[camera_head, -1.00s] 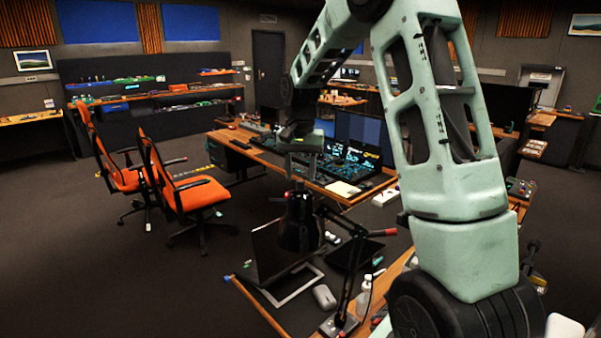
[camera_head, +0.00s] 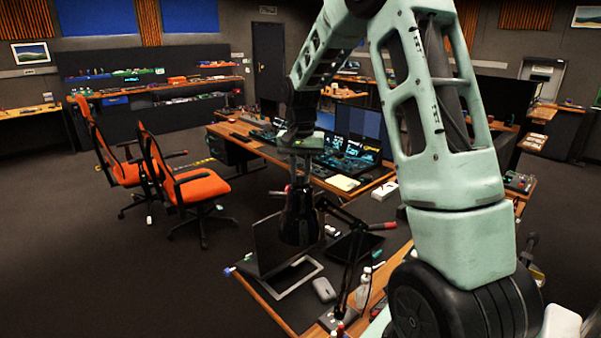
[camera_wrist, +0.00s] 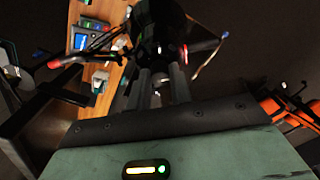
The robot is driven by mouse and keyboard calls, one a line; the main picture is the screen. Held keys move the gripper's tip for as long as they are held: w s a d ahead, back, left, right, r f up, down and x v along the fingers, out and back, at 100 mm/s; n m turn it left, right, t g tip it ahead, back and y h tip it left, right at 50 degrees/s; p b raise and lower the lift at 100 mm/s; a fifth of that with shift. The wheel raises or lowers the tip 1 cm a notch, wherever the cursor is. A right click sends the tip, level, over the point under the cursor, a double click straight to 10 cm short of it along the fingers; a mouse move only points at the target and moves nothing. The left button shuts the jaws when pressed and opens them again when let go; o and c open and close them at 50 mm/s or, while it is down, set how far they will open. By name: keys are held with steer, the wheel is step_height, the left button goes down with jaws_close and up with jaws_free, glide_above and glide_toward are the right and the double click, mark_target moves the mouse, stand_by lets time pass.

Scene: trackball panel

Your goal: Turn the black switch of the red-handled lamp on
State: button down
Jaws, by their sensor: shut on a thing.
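The lamp has a black shade (camera_head: 297,220), a jointed black arm and a red handle (camera_head: 382,226). It stands on the near desk. My gripper (camera_head: 304,176) points down at the top of the shade. In the wrist view my gripper's fingers (camera_wrist: 165,88) are close together at the top of the dark lamp head (camera_wrist: 158,25). They are shut on the lamp's black switch, which is mostly hidden between them. The red handle (camera_wrist: 65,62) shows at the left there. I cannot see whether the lamp is lit.
The near desk holds a monitor (camera_head: 272,245), a grey mouse (camera_head: 324,289) and a clear bottle (camera_head: 363,290). A second desk with lit panels (camera_head: 355,155) stands behind. Orange chairs (camera_head: 200,190) stand at the left, with open floor in front of them.

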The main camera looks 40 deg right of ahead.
steer(key=n, duration=0.3)
steer(key=n+b, duration=0.1)
steer(key=n, duration=0.1)
steer(key=shift+d+n+t+y, duration=0.1)
steer(key=shift+n+t+y, duration=0.2)
steer(key=shift+n, duration=0.1)
steer(key=n+y, duration=0.1)
steer(key=n, duration=0.4)
steer(key=shift+n+b, duration=0.3)
steer(key=shift+b, duration=0.1)
steer(key=c, duration=1.3)
jaws_free()
steer(key=shift+o, duration=0.2)
steer(key=shift+r, duration=0.1)
step_height(320, 180, up, 17)
steer(key=s+d+b, duration=0.1)
steer(key=d+b, duration=0.1)
steer(key=b, duration=0.2)
steer(key=shift+d, duration=0.25)
